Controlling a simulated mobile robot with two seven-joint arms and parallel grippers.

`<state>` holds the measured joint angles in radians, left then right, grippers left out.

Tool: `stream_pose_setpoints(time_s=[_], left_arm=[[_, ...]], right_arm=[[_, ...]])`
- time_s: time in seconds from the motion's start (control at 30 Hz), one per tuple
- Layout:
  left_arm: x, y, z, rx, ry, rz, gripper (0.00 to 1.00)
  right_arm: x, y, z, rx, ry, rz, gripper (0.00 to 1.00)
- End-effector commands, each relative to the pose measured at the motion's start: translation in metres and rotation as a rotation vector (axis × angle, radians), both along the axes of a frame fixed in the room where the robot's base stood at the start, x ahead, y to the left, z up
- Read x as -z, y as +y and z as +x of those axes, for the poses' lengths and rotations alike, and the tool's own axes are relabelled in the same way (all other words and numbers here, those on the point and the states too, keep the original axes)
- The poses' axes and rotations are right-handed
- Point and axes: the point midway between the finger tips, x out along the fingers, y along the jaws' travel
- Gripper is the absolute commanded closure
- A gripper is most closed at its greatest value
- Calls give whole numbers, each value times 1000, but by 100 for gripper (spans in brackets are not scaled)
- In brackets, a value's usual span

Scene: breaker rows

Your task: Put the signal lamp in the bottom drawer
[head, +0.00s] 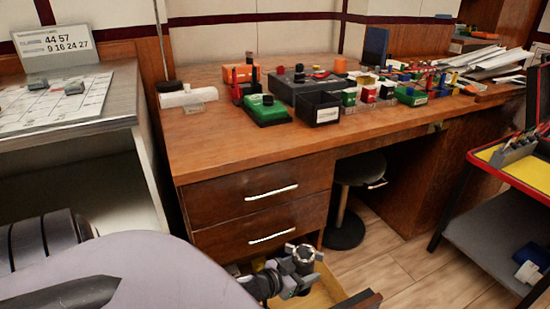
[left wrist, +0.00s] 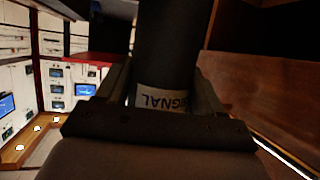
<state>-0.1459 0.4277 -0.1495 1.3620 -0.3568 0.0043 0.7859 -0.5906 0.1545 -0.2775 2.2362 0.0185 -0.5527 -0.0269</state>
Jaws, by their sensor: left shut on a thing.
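The signal lamp (left wrist: 165,45) is a dark cylinder with a white label reading "SIGNAL", seen upside down in the left wrist view. My left gripper (head: 300,262) is shut on it, with a finger on each side in the left wrist view. In the head view this gripper is low in front of the desk, over the pulled-out bottom drawer. The lamp cannot be made out clearly there. The bottom drawer (head: 322,298) shows a pale wooden inside and a dark front edge at the right; my arm hides much of it. My right gripper is not in view.
Two closed drawers with white handles (head: 271,193) (head: 271,235) are above the open one. The desk top (head: 215,140) holds several boxes and breakers. A black stool (head: 345,232) stands under the desk, and a red-edged cart (head: 510,165) at right. Floor between is clear.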

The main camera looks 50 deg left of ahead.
Motion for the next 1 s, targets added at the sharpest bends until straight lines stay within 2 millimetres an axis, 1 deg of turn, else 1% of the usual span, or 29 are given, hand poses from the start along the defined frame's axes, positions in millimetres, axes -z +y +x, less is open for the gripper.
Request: stream_pose_setpoints(time_s=[0.17,0.4,0.67,0.83,1.0], left_arm=[[24,3,-3,4,-7,0,88],[78,3,-2,3,-6,-1,88],[131,2,-2,5,-6,-2,88],[155,3,-2,4,-7,-1,88],[164,3,-2,4,-8,0,88]], right_arm=[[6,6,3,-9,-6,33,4],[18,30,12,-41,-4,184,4],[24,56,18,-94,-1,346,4],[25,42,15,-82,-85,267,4],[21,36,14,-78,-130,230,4]])
